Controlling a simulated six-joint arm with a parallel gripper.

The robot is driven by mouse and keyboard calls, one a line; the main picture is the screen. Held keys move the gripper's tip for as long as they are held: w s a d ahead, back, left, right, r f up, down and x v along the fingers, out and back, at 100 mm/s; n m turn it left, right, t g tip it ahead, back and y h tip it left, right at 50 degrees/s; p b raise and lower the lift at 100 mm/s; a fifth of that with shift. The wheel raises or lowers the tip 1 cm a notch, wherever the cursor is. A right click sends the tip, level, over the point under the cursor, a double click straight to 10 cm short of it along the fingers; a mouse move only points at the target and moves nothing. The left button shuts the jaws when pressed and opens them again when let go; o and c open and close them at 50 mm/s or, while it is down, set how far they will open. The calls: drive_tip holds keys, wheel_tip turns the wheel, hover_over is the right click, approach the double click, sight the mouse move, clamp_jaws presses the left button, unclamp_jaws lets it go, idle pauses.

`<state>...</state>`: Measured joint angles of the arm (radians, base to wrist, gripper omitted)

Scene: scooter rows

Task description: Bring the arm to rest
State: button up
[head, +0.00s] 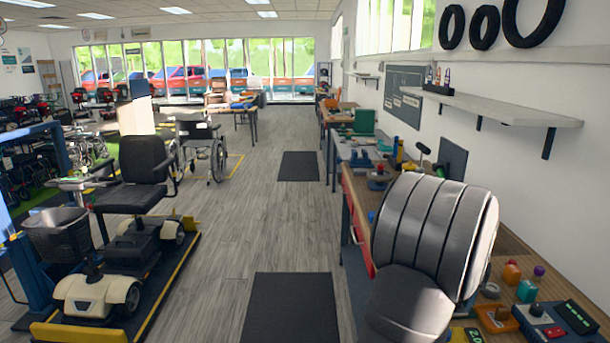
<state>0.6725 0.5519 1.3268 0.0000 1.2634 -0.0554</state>
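A large grey, banded link of my arm (432,235) fills the lower right of the head view, close to the camera. It hides part of the workbench behind it. My gripper is not in view, so I cannot see whether it is open or holds anything.
The workbench (520,253) runs along the right wall with small parts and devices on it. A wall shelf (495,106) is above. A mobility scooter (130,240) stands on a platform at left, a wheelchair (200,145) behind it. The floor between (225,235) is clear.

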wheel_tip(320, 180, down, 10)
drive_tip(key=shift+f, duration=0.2)
drive_tip(key=shift+r+n, duration=0.25)
drive_tip(key=shift+n, duration=0.55)
wheel_tip(320, 180, up, 17)
drive_tip(key=shift+f+m, duration=2.3)
drive_tip(key=shift+f, duration=0.3)
